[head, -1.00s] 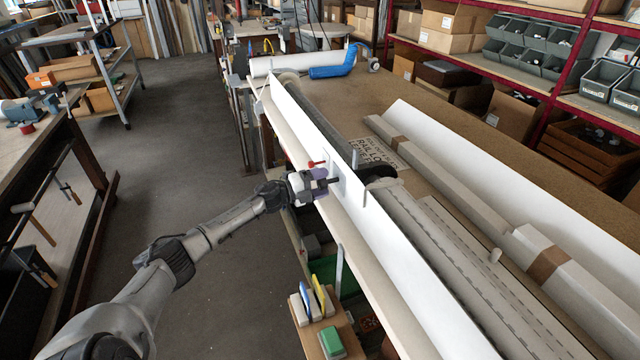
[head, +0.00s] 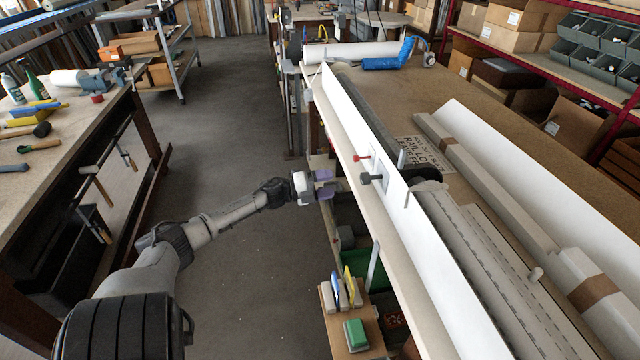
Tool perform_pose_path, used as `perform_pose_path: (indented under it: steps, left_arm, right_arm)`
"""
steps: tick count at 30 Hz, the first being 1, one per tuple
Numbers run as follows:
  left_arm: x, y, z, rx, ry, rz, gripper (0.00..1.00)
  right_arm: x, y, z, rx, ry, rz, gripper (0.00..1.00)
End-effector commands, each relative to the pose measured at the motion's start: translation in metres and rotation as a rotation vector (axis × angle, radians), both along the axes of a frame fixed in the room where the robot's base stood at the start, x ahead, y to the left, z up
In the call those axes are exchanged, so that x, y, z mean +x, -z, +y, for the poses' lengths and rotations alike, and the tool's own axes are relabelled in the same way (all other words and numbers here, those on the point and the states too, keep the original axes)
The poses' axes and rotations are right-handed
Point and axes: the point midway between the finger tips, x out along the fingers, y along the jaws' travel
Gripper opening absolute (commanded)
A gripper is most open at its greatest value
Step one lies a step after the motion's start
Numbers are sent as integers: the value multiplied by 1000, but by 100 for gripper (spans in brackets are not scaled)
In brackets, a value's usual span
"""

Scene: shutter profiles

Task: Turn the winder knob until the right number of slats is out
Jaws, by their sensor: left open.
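The dark winder knob (head: 371,178) sticks out from a small plate on the long white upright board (head: 425,235) along the bench's left edge. A red-tipped peg (head: 359,157) sits just above it. Behind the board, grey slotted slats (head: 475,250) lie flat toward the lower right, next to a dark round part (head: 427,186). I cannot count the slats that are out. My left gripper (head: 327,183) is open and empty, with purple fingers pointing at the knob. It is left of the knob, apart from it. My right gripper is out of view.
A long wrapped carton (head: 470,165) and a label sheet (head: 424,152) lie on the bench. A small shelf with brushes and a green block (head: 356,335) sits below the left edge. The floor (head: 235,130) left of the bench is clear.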

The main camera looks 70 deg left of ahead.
Motion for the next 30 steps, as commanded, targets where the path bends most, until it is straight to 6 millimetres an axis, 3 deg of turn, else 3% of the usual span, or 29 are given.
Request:
perform_pose_path:
  steps: [9,30]
  left_arm:
    - [-18,1,3,0,0,0,69]
    - [-18,1,4,-1,0,0,69]
  right_arm:
    - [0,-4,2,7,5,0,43]
    - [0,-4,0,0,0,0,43]
